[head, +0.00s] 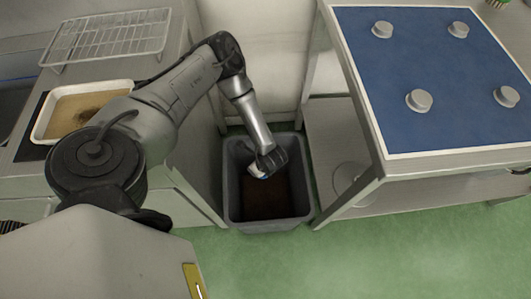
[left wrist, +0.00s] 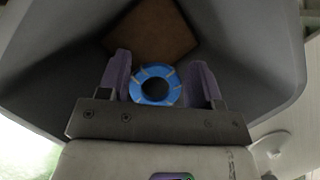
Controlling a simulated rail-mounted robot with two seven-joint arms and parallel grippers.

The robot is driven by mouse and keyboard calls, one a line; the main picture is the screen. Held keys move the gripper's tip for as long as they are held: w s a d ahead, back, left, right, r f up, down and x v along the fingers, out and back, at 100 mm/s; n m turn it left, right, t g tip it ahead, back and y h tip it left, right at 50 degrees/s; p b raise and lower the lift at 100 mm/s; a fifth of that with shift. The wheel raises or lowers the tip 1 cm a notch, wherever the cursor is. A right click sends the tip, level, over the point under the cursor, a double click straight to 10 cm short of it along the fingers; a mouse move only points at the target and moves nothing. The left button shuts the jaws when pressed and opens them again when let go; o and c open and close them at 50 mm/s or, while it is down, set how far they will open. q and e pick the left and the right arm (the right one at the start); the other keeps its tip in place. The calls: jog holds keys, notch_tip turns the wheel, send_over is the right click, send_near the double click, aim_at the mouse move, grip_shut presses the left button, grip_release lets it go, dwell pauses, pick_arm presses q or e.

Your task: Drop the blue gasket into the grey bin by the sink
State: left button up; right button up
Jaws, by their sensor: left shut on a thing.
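The grey bin (head: 233,190) stands on the green floor between two counters, with a brown patch on its bottom. My left gripper (head: 267,165) reaches down over the bin's opening. In the left wrist view the blue gasket (left wrist: 155,85), a ring with pale marks, sits between the two purple fingers of my left gripper (left wrist: 158,83), which is shut on it. The bin's walls (left wrist: 245,50) surround the gasket in that view. In the head view the gasket is mostly hidden by the gripper. My right gripper is not in view.
A wire rack (head: 108,36) and a tray with brown contents (head: 82,105) sit on the left counter. On the right, a table with a blue top (head: 430,65) carries several grey knobs. Its lower shelf (head: 335,150) is beside the bin. Green floor (head: 340,260) is clear in front.

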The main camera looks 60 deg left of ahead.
pick_arm(q)
jog(key=o, duration=1)
jog(key=shift+p+v, duration=3.55)
jog(key=shift+v, duration=3.45)
